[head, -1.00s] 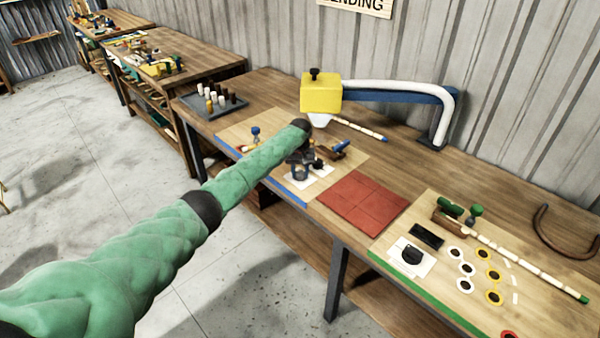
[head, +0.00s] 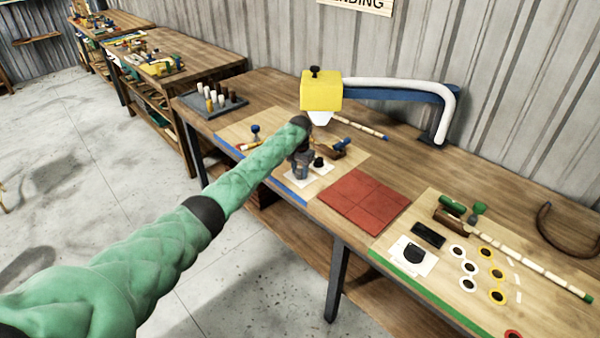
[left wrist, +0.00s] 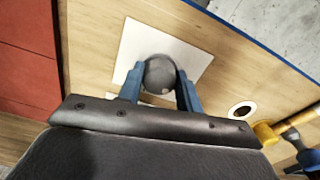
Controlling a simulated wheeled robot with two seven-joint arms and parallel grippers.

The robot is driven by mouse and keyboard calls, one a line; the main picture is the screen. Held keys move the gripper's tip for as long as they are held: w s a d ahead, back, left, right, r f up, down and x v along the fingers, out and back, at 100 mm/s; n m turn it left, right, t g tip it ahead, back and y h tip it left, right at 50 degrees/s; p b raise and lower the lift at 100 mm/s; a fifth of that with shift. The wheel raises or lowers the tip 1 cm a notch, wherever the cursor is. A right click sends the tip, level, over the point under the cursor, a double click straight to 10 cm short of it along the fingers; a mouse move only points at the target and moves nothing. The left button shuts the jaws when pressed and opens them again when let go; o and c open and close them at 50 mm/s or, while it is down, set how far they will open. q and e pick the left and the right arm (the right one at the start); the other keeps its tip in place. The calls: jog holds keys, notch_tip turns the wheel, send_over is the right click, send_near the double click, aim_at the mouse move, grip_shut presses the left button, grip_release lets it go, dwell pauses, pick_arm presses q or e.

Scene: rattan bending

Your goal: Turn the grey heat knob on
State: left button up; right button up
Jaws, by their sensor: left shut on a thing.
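The grey heat knob (left wrist: 159,74) is round and dark grey, with a small pale mark near its lower edge in the left wrist view. It sits over a square white plate (left wrist: 130,50), which also shows on the bench in the head view (head: 322,173). My left gripper (left wrist: 161,80) has its two blue fingers closed on opposite sides of the knob. In the head view my left gripper (head: 301,167) points down over the plate, and it hides most of the knob. My right gripper is in neither view.
A yellow box (head: 321,93) with a white nozzle hangs behind my left gripper. A red tiled mat (head: 363,203) lies to the right. A grey tray (head: 214,108) of upright pegs stands at the back left. A blue-topped tool (head: 255,131) is left of my gripper.

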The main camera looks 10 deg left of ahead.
pick_arm(q)
jog(key=m, duration=0.3)
jog(key=shift+b, duration=0.4)
jog(key=m+b, duration=0.1)
jog(key=m, duration=0.3)
jog(key=shift+w+a, duration=0.1)
jog(key=shift+r+m+b, duration=0.1)
jog(key=shift+m+b, duration=0.25)
jog(key=shift+m, duration=1.75)
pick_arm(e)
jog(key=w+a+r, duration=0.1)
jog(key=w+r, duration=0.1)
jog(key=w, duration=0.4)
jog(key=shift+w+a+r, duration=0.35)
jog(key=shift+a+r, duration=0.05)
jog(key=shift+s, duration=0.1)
pick_arm(q)
jog(key=o, duration=1)
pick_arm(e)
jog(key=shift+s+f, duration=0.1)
